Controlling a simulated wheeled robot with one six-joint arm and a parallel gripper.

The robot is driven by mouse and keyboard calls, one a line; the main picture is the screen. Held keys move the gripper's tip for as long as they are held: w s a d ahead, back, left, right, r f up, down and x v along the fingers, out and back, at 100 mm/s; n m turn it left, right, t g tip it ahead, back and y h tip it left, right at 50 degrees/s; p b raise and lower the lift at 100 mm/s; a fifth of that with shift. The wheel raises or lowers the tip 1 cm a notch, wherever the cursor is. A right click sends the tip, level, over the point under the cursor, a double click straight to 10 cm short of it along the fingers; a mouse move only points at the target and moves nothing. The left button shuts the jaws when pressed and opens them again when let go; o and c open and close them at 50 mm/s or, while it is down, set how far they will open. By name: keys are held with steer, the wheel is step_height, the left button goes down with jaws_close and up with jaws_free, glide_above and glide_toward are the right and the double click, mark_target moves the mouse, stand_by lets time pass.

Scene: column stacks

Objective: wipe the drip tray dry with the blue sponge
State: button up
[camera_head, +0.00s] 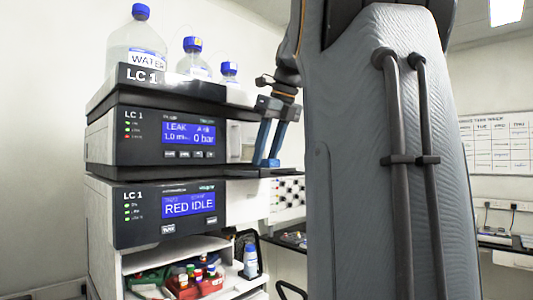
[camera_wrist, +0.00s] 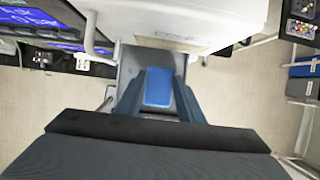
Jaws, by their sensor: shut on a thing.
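My gripper (camera_head: 267,162) points down at the right side of the LC 1 stack, with its fingertips close above or on a dark flat ledge (camera_head: 240,172), which looks like the drip tray. In the wrist view my gripper (camera_wrist: 158,88) is shut on the blue sponge (camera_wrist: 158,87), which shows bright blue between the two dark blue fingers. A grey surface (camera_wrist: 129,62) lies under them. I cannot tell whether the sponge touches the tray. Any liquid on the tray is too small to see or hidden.
The upper LC 1 module (camera_head: 150,138) shows LEAK and 0 bar; the lower module (camera_head: 140,215) shows RED IDLE. Bottles (camera_head: 137,45) stand on top. A shelf below holds a red bin (camera_head: 195,288) with small bottles and a wash bottle (camera_head: 251,262). My arm covers the right middle.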

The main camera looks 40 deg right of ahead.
steer(key=shift+f+b, duration=0.4)
steer(key=shift+f, duration=0.3)
steer(key=shift+a, duration=0.1)
steer(key=shift+s+a+r, duration=0.1)
steer(key=shift+a, duration=1.15)
steer(key=shift+d+p, duration=0.75)
steer(key=shift+d, duration=0.6)
steer(key=shift+a+f+b, duration=0.15)
steer(key=shift+a+b, duration=0.05)
steer(key=shift+a, duration=0.45)
steer(key=shift+a+f+b, duration=0.15)
steer(key=shift+a, duration=0.5)
steer(key=shift+d+r+p, duration=0.1)
steer(key=shift+d+p, duration=0.85)
steer(key=shift+d, duration=0.3)
steer(key=shift+a+r, duration=0.1)
steer(key=shift+a, duration=1.1)
